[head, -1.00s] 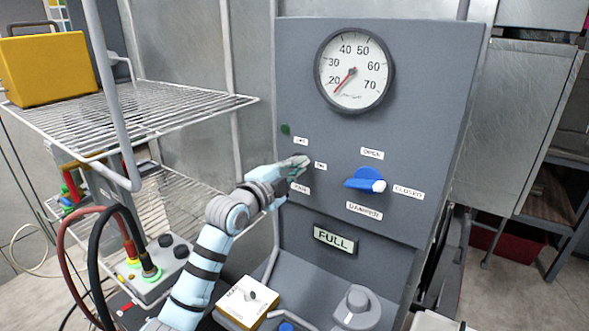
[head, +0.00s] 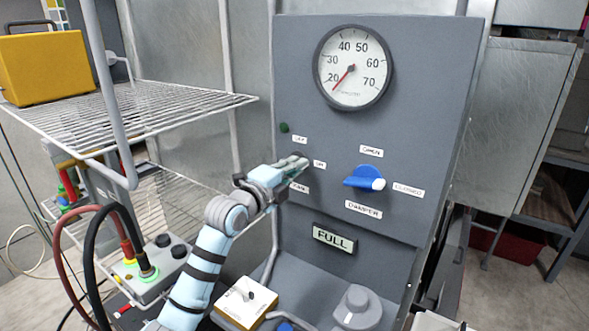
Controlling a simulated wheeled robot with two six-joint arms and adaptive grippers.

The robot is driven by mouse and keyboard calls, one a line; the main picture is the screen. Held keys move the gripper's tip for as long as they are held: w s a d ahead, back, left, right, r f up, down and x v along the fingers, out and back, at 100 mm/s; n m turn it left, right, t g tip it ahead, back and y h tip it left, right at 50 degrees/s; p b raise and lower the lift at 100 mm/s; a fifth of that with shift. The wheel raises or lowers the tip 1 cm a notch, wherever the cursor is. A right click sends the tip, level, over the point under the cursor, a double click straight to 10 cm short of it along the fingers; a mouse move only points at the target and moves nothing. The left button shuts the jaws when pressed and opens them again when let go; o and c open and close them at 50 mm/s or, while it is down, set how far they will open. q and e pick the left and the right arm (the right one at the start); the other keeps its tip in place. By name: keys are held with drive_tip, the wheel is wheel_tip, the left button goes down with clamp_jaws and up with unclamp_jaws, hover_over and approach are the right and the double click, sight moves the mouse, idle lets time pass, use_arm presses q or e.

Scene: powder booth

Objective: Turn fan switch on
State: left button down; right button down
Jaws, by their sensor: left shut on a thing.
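The fan switch sits on the grey control panel (head: 420,130), between the small labels at the panel's left side. My left gripper (head: 303,162) is at that spot, shut on the switch, which its fingers mostly hide. An "ON" label (head: 320,165) is just right of the fingertips. Another label, seemingly "OFF" (head: 300,140), is above them, and a "FAN" label (head: 300,189) is below. A small dark green lamp (head: 284,127) is at the upper left. My right gripper is not in view.
A blue damper knob (head: 362,177) is to the right of the switch, among its labels. A round gauge (head: 354,68) is above, and a "FULL" sign (head: 335,238) is below. A wire rack (head: 160,105) with a yellow case (head: 45,65) stands at the left.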

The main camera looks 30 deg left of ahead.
use_arm(q)
drive_tip(key=shift+f, duration=0.15)
drive_tip(key=c, duration=1.7)
unclamp_jaws()
drive_tip(key=shift+o, duration=0.2)
drive_tip(key=s+a, duration=0.1)
drive_tip(key=s, duration=1.1)
drive_tip(key=shift+a, duration=0.3)
